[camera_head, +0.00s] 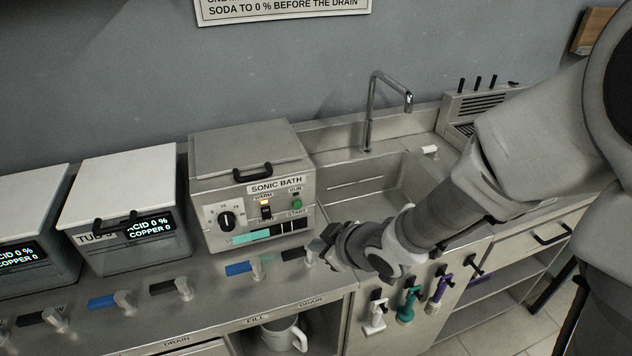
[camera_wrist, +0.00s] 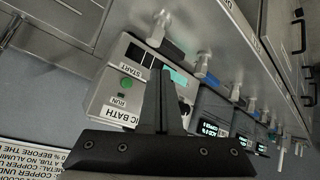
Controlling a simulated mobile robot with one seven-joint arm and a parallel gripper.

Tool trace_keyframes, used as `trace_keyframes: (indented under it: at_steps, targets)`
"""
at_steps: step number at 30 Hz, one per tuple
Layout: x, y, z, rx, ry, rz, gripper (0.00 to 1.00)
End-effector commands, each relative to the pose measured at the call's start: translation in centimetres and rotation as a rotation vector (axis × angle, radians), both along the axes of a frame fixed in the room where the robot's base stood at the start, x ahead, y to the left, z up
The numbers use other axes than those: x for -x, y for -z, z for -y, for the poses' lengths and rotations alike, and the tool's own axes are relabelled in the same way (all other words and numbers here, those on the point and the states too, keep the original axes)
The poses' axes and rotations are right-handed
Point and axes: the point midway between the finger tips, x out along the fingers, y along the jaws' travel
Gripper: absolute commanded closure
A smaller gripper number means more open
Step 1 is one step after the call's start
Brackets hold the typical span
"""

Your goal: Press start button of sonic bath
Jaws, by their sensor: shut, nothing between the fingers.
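The sonic bath (camera_head: 220,187) is a grey metal box with a lid, standing left of the sink. A round green button (camera_head: 297,203) sits on its front between the RUN and START labels; it also shows in the wrist view (camera_wrist: 126,84). Below is a strip display (camera_head: 250,236) with a teal part and dark segments. My gripper (camera_head: 322,246) is shut and empty, in front of the bath's lower right corner in the head view.
A black dial (camera_head: 227,221) and a lit WARM switch (camera_head: 266,210) are left of the button. Valve handles (camera_head: 254,267) line the counter edge below. Tubs (camera_head: 128,187) stand left. The sink (camera_head: 365,190) and faucet (camera_head: 371,105) are right.

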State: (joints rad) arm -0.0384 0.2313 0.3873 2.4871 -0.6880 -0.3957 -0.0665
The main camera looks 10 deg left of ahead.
Motion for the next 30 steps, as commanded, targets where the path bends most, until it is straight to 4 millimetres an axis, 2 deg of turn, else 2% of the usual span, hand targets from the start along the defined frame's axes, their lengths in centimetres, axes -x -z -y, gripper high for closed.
trace_keyframes:
  at_steps: [17, 30]
  targets:
    - [-0.3, 0.1, -0.6, -0.008, -0.012, -0.002, 1.0]
    - [-5.1, 0.1, -3.6, -0.009, -0.013, -0.001, 1.0]
